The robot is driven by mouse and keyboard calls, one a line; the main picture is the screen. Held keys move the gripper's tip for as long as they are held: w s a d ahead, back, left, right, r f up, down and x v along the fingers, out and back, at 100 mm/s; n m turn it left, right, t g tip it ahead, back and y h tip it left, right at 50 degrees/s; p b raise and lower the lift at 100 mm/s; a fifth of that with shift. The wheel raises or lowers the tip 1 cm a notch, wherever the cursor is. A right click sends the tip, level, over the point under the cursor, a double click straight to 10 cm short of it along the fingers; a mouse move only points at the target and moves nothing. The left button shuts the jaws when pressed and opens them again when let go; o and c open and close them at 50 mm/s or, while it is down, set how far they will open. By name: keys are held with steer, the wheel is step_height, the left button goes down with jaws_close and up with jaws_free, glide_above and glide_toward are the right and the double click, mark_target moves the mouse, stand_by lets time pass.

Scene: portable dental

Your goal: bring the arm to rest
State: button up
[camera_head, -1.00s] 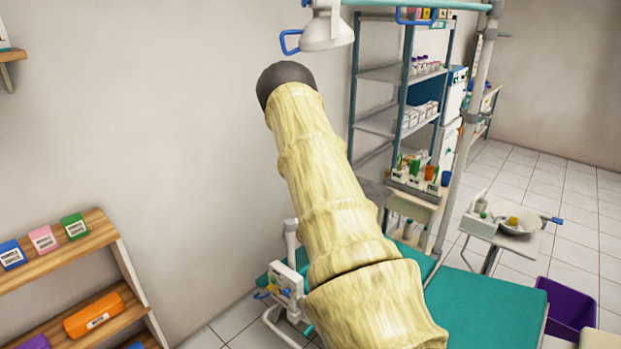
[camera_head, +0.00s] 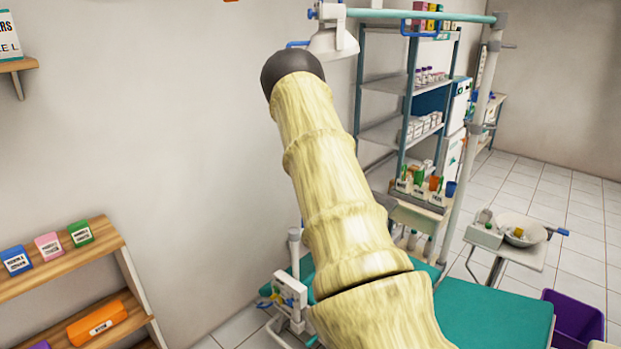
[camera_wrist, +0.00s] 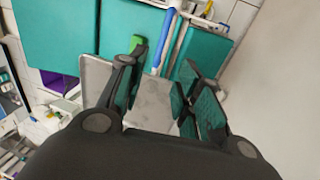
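My arm (camera_head: 335,190), in a pale yellow ribbed cover with a dark end, reaches up and away across the middle of the head view. My gripper is hidden in that view. In the wrist view my gripper (camera_wrist: 160,78) shows with its two dark fingers spread apart. The gap between the fingers looks empty. A grey tray-like surface (camera_wrist: 154,102) shows beyond and between the fingers, with no clear contact.
A teal dental chair (camera_head: 490,318) lies below and right of my arm. A lamp (camera_head: 333,42) hangs near my arm's dark end. A wooden shelf (camera_head: 60,268) with boxes stands at left. A metal rack (camera_head: 385,130) and a side table (camera_head: 520,250) stand at right.

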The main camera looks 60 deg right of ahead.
steer(key=shift+d+f, duration=0.1)
steer(key=shift+d+f, duration=0.2)
